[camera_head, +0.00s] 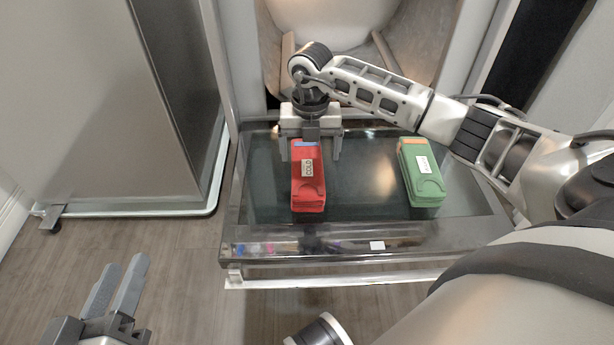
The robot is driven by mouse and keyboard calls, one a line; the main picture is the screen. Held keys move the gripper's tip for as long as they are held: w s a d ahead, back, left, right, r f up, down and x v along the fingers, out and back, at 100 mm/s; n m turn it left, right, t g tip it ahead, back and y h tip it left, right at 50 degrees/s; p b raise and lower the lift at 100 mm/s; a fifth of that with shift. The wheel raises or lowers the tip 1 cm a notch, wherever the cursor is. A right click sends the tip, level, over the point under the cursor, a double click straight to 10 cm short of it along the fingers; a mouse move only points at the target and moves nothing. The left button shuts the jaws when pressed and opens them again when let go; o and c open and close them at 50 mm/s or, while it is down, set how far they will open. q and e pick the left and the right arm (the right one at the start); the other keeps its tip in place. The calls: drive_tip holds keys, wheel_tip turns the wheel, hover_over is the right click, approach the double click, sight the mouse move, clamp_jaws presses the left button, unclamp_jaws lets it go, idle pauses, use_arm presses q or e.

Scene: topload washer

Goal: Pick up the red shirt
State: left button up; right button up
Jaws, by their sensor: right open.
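The red shirt (308,185) is a folded red bundle with a white label reading "COLD". It lies on the left half of the dark glass washer lid (360,190). My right gripper (310,156) is open over the far end of the shirt, with its fingers pointing down, one on each side of it. I cannot tell whether the fingers touch the shirt. My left gripper (122,285) is at the lower left, over the floor and away from the washer. Its two fingers are slightly apart and nothing is between them.
A grey metal cabinet (100,100) stands at the left. Wood floor (150,245) is clear between the cabinet and the washer front.

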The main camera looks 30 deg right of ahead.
sight(307, 164)
drive_tip(key=shift+f, duration=0.65)
drive_tip(key=shift+w+a+f+b, duration=0.1)
drive_tip(key=shift+a+f+b, duration=0.1)
drive_tip(key=shift+f+b, duration=0.5)
wheel_tip(307, 164, down, 3)
drive_tip(key=shift+w+a+b, duration=0.1)
drive_tip(key=shift+b, duration=0.65)
use_arm(q)
drive_tip(key=r, duration=0.1)
drive_tip(key=w+r+t, duration=0.1)
drive_tip(key=r+m+t+h, duration=0.1)
drive_tip(key=shift+w+a, duration=0.15)
drive_tip(key=shift+w, duration=0.1)
use_arm(e)
drive_tip(key=c, duration=1.2)
